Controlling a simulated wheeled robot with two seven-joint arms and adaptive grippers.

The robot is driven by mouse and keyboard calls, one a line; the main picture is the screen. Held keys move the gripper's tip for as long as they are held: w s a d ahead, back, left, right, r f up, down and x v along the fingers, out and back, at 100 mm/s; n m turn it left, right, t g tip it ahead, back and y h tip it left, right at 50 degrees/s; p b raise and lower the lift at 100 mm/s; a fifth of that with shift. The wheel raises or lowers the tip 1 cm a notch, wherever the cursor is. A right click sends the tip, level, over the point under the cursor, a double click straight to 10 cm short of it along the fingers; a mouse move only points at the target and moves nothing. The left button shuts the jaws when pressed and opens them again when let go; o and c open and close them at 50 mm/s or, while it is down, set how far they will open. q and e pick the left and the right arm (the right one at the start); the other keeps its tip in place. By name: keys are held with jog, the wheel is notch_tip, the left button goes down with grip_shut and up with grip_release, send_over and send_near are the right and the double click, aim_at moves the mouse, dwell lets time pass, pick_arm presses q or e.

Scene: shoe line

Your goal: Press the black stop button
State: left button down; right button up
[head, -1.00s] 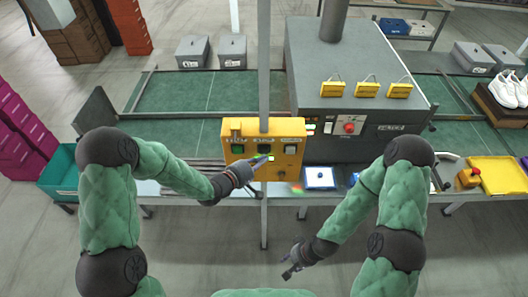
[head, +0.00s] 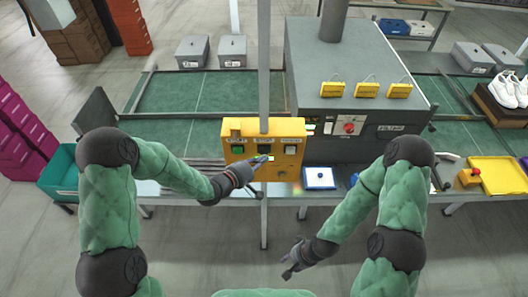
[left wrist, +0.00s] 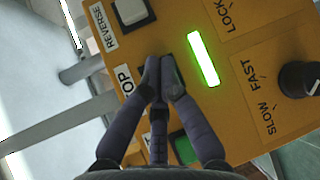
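The yellow control box (head: 290,135) stands at the front edge of the conveyor. In the left wrist view its panel (left wrist: 235,105) shows a label ending in "OP" (left wrist: 125,79). A small dark edge beside that label shows behind my fingertips; the rest of the black stop button is hidden. My left gripper (head: 264,159) is at the panel's front, and in the left wrist view its fingertips (left wrist: 162,78) are together and empty, over the stop button's place. I cannot tell whether they touch it. My right gripper (head: 289,270) hangs low, away from the box; its finger opening is unclear.
A white button (left wrist: 130,10) labelled REVERSE, a lit green bar (left wrist: 203,58), a black speed knob (left wrist: 300,78) and a green button (left wrist: 184,150) surround the fingertips. A grey machine (head: 355,60) stands behind right. A white-and-blue tablet-like object (head: 319,178) lies right of the box.

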dwell(0.4)
pick_arm(q)
jog(key=shift+w, duration=0.45)
jog(key=shift+w, duration=0.55)
dwell(1.0)
jog(key=shift+s, duration=0.95)
jog(key=shift+s, duration=2.55)
